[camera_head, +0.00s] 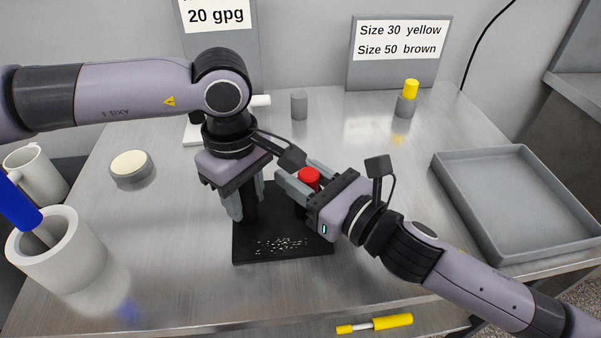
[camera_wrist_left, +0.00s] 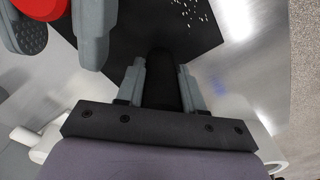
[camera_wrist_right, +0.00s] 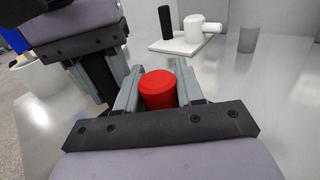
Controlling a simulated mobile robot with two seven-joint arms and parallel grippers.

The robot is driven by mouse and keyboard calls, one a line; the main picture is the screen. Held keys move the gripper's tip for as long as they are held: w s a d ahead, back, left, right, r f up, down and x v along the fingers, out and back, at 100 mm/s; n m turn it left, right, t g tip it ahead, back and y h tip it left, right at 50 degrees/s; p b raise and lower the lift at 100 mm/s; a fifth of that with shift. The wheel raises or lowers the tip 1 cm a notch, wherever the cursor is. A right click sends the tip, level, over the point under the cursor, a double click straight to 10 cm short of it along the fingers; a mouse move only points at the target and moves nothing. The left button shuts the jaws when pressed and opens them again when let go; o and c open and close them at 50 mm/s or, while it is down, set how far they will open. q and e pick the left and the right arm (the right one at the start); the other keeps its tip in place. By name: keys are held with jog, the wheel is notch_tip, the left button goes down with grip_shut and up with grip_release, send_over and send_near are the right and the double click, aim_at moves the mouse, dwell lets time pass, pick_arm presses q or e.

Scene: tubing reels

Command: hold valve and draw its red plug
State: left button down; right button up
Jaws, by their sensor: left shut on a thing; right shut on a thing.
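My left gripper (camera_head: 245,205) is shut on a black upright body (camera_wrist_left: 162,80), taken to be the valve, above the black mat (camera_head: 262,248). Its lower end is over the mat; whether it touches cannot be told. My right gripper (camera_wrist_right: 158,85) is shut on the red plug (camera_wrist_right: 158,92), a short red cylinder between its two grey fingers. The plug shows in the head view (camera_head: 309,177) to the right of the black body, with a finger between them in the right wrist view. The plug's underside is hidden. The plug's edge shows in the left wrist view (camera_wrist_left: 40,6).
A grey tray (camera_head: 460,200) stands at right, a yellow-handled tool (camera_head: 395,321) at the front edge. A white cup (camera_head: 62,262) with a blue-handled item, a mug (camera_head: 40,172) and a round pot (camera_head: 131,168) are left. A grey cylinder (camera_head: 299,107) and yellow-topped one (camera_head: 405,106) stand behind.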

jog(key=shift+r, duration=3.8)
jog(key=shift+r, duration=0.15)
jog(key=shift+r, duration=0.1)
pick_arm(q)
jog(key=c, duration=0.6)
grip_release()
jog(key=shift+r, duration=0.1)
